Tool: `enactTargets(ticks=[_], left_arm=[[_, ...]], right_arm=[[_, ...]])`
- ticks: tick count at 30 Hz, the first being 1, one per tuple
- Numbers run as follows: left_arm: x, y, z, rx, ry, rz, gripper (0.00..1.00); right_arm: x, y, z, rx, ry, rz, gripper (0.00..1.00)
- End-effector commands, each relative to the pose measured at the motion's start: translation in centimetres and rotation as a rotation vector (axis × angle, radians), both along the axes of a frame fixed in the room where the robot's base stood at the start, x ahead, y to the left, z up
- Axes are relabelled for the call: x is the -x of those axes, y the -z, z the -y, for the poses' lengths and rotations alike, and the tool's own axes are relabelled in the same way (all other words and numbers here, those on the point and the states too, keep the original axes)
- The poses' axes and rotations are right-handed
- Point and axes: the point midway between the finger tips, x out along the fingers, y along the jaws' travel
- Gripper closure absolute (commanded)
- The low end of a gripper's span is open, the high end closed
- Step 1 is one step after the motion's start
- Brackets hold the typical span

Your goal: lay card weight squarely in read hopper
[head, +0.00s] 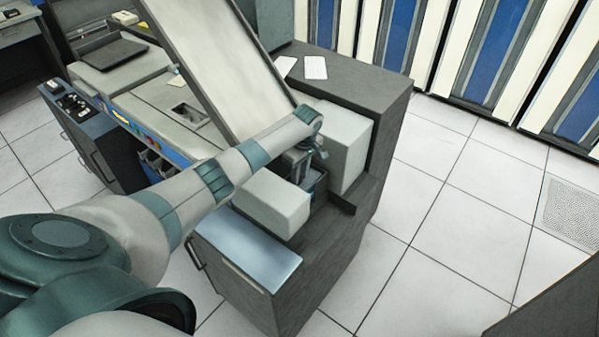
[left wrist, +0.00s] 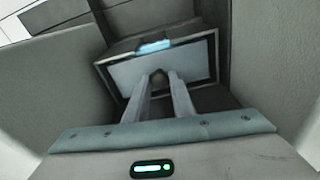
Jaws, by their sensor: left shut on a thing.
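My left gripper (head: 300,170) points down into the gap between two pale machine housings in the head view. In the left wrist view its two fingers (left wrist: 159,78) are shut on a small dark knob on the card weight (left wrist: 195,65), a flat pale blue-grey plate. The plate lies inside a dark rectangular rim, which looks like the read hopper (left wrist: 215,50). The plate's edges run roughly along that rim. I cannot tell whether it rests on the bottom. In the head view the arm hides most of the weight. My right gripper is out of view.
A pale housing (head: 272,203) stands close in front of the gripper and a taller one (head: 344,145) close behind. A long slanted panel (head: 215,60) rises to the left. Two white cards (head: 315,67) lie on the dark cabinet top. Open tiled floor is at right.

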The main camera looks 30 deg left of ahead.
Motion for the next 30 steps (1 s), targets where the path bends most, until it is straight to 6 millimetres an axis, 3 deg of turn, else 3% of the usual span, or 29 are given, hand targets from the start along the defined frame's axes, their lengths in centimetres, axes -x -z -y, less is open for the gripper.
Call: enactTargets(ticks=[12,27,28,30], left_arm=[[-0.1,2.3,0.0,0.000,0.001,0.002,1.00],[-0.1,2.7,0.0,0.000,0.001,0.002,1.00],[-0.1,2.7,0.0,0.000,0.001,0.002,0.75],[-0.1,2.8,0.0,0.000,0.001,0.002,0.58]], right_arm=[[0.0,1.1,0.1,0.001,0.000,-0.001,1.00],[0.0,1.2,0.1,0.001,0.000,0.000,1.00],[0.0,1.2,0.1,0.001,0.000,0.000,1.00],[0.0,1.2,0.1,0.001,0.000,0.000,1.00]])
